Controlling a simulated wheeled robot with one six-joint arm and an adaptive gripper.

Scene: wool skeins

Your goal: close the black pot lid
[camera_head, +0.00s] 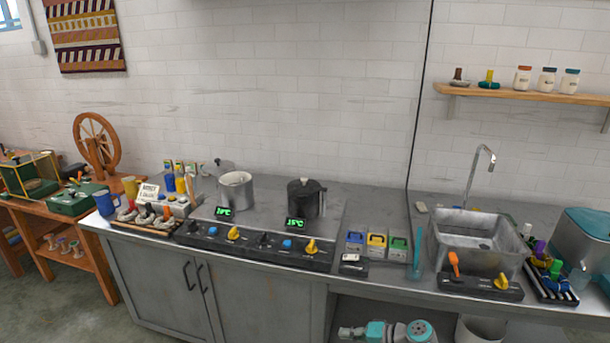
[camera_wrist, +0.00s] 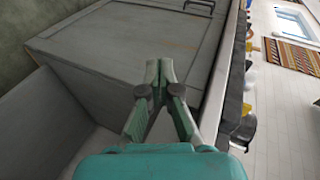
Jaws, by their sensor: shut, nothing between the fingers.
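The black pot (camera_head: 302,203) stands upright on the back counter in the head view, above the right-hand temperature display. A dark handle shows on its right side. Its black lid (camera_head: 304,184) appears to lie over the top, but the view is too small to tell whether it sits fully down. My gripper (camera_wrist: 160,70) shows in the wrist view, with its fingertips together and nothing between them. It is in front of the grey cabinet, away from the pot.
A silver pot (camera_head: 237,192) stands open left of the black pot. A control panel (camera_head: 255,245) with yellow and blue knobs lies along the counter front. Small coloured boxes (camera_head: 377,244) and a sink (camera_head: 475,240) are to the right. Grey cabinet doors (camera_wrist: 125,45) fill much of the wrist view.

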